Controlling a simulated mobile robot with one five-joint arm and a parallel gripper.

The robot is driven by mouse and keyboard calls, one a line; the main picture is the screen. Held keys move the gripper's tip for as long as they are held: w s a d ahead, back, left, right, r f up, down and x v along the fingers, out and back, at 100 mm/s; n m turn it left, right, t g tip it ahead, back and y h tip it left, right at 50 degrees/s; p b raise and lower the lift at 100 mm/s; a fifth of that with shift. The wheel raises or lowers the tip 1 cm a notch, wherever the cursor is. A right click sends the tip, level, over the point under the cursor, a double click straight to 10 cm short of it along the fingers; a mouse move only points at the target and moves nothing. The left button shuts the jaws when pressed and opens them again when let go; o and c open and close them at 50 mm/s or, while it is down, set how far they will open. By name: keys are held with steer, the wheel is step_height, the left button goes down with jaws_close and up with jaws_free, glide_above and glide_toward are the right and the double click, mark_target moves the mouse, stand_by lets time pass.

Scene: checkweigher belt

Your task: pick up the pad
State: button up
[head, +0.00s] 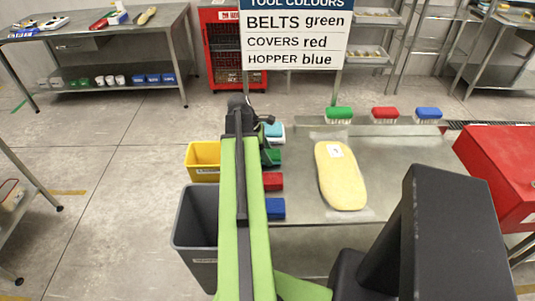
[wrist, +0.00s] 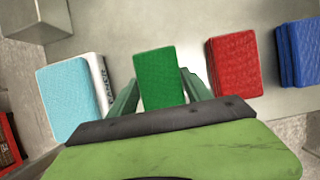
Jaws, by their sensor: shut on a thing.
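A green pad (wrist: 160,78) stands between the two fingers of my gripper (wrist: 157,88) in the wrist view, and the gripper is shut on it. In the head view the green pad (head: 271,157) shows beside my arm, partly hidden by it. A light blue pad (wrist: 70,95) with a white lettered side lies to its left in the wrist view. A red pad (wrist: 234,64) and a blue pad (wrist: 300,52) lie to its right. In the head view, the red pad (head: 272,181) and blue pad (head: 275,208) line the table's left edge.
A long yellow piece with a white label (head: 341,180) lies on the metal table (head: 400,160). Green, red and blue brushes (head: 385,115) stand along its back. A yellow bin (head: 202,160) and grey bin (head: 196,225) stand left; a red box (head: 500,165) is at right.

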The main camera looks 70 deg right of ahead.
mark_target(275, 154)
steer(key=r+p, duration=0.2)
steer(key=r, duration=0.1)
steer(key=r+p, duration=0.1)
steer(key=p, duration=0.1)
steer(key=shift+s+a+r, duration=0.1)
steer(key=shift+s+r, duration=0.3)
steer(key=s+a+r+p, duration=0.1)
steer(key=s+r+p, duration=0.4)
steer(key=s, duration=0.5)
steer(key=shift+s+a+r+p, duration=0.3)
steer(key=shift+s+p, duration=0.05)
steer(key=shift+s, duration=0.05)
steer(key=o, duration=1)
steer(key=shift+c, duration=0.2)
steer(key=c, duration=0.6)
steer(key=shift+c, duration=0.2)
